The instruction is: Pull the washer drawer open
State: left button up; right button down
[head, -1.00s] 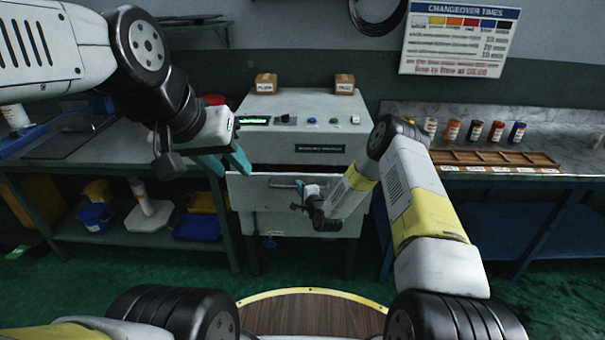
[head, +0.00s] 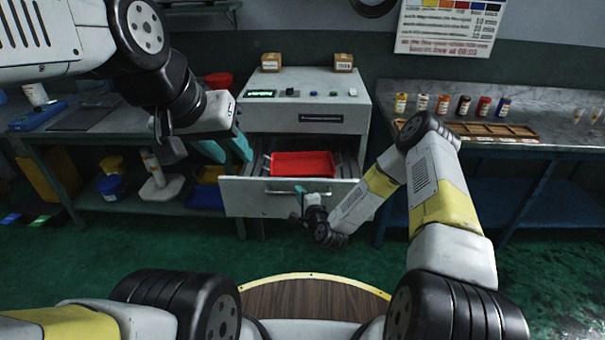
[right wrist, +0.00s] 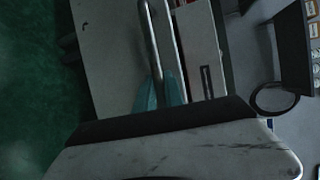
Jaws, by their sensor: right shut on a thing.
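The washer (head: 312,100) is a light grey cabinet in the middle of the head view. Its drawer (head: 243,197) is pulled out toward me, and a red tray (head: 303,163) shows inside. My right gripper (head: 300,193) is at the drawer's front and shut on the bar handle (head: 275,190). In the right wrist view its teal fingers (right wrist: 160,92) close around the metal handle (right wrist: 155,40). My left gripper (head: 234,150) is beside the drawer's left edge in the head view, its teal fingers apart with nothing seen between them.
A bench (head: 75,130) with a lower shelf of blue and yellow containers stands left. A right bench (head: 560,125) carries several colored bottles and a wooden tray (head: 490,131). Two small boxes sit on the washer. Green floor is clear in front of the drawer.

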jog(key=shift+s, duration=2.95)
jog(key=c, duration=1.5)
grip_release()
jog(key=shift+o, duration=0.2)
jog(key=v, duration=0.7)
jog(key=shift+s+d, duration=0.2)
jog(key=shift+s, duration=0.15)
jog(key=shift+r, duration=0.1)
